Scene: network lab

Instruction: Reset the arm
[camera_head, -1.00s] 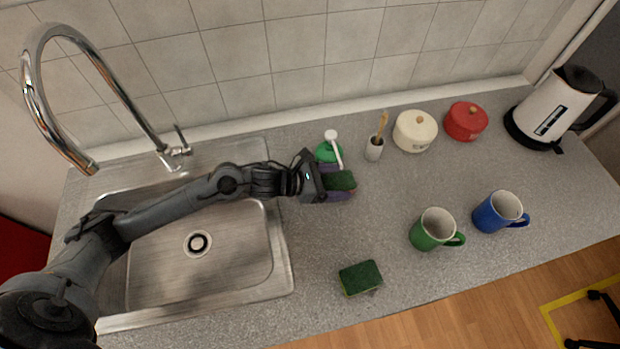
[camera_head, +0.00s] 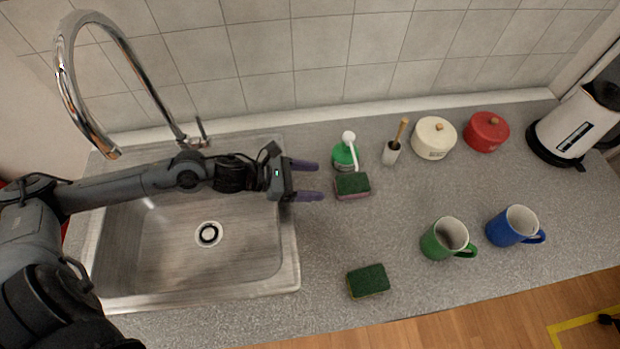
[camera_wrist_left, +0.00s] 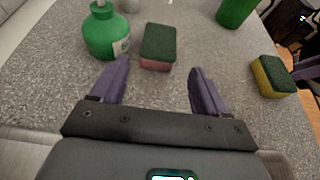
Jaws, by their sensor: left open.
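My left gripper (camera_head: 308,180) is open and empty, with purple fingers pointing right, over the right edge of the sink. In the left wrist view its fingers (camera_wrist_left: 155,85) are spread with nothing between them. A green and pink sponge (camera_head: 352,186) lies on the counter just beyond the fingertips; it also shows in the left wrist view (camera_wrist_left: 159,46). A green soap bottle (camera_head: 344,157) with a white pump stands behind the sponge. My right gripper is not clearly seen in the head view.
The steel sink (camera_head: 208,262) and tap (camera_head: 115,60) are at left. A green and yellow sponge (camera_head: 368,281), green mug (camera_head: 446,239) and blue mug (camera_head: 512,226) are at front. A brush holder (camera_head: 391,153), cream pot (camera_head: 433,138), red pot (camera_head: 486,132) and kettle (camera_head: 577,122) stand behind.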

